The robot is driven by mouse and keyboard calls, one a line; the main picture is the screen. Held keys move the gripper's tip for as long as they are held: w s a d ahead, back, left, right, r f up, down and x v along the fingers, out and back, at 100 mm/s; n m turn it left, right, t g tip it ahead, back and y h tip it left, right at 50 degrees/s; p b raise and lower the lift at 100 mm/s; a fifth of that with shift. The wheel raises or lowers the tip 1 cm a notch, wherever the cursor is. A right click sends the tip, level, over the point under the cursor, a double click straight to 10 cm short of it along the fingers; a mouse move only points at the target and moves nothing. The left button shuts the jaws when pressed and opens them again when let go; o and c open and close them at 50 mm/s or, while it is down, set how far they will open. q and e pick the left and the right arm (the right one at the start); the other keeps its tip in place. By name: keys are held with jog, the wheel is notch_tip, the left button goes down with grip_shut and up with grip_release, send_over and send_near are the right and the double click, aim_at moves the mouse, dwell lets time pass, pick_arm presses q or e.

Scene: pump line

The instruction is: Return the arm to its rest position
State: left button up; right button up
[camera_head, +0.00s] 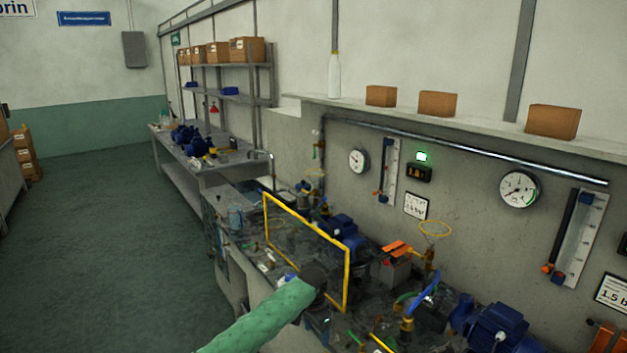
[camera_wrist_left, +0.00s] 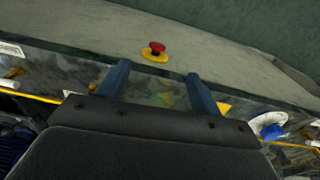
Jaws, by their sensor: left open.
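My left arm, in a green sleeve (camera_head: 262,318), reaches in from the bottom of the head view over the front of the pump bench (camera_head: 232,255). My left gripper (camera_wrist_left: 160,85) shows in the left wrist view with two blue-grey fingers spread apart and nothing between them. In the head view its dark wrist is beside the lower part of a yellow frame (camera_head: 347,280), and its fingers are hidden. Whether it touches the frame I cannot tell. My right gripper is in neither view.
A red emergency button (camera_wrist_left: 157,48) on a yellow base is beyond the fingers. Blue pumps (camera_head: 497,326), valves and pipes crowd the bench. Gauges (camera_head: 519,189) line the wall behind. The green floor (camera_head: 100,260) at left is clear.

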pick_arm(q)
jog(key=s+a+f+n+h, duration=0.1)
jog(key=s+a+f+n, duration=0.1)
jog(key=s+f, duration=0.8)
jog(key=s+a+f+n+t+b, duration=0.15)
jog(key=s+f, duration=0.35)
jog(key=f, duration=0.8)
jog(key=s+a+f+n+h, duration=0.1)
jog(key=s+a+f+n, duration=0.15)
jog(key=s+f, duration=0.75)
jog(key=s+a+f, duration=0.4)
jog(key=s+f, duration=0.2)
jog(key=s, duration=0.4)
jog(key=s+a+f+n+y, duration=0.1)
jog(key=s+a+f, duration=0.4)
jog(key=s, duration=0.5)
jog(key=s+a+f+n+y, duration=0.1)
jog(key=s+a+f, duration=0.4)
jog(key=s+f, duration=0.3)
jog(key=shift+s+a+f, duration=0.2)
jog(key=shift+s+f, duration=0.1)
jog(key=shift+s, duration=0.95)
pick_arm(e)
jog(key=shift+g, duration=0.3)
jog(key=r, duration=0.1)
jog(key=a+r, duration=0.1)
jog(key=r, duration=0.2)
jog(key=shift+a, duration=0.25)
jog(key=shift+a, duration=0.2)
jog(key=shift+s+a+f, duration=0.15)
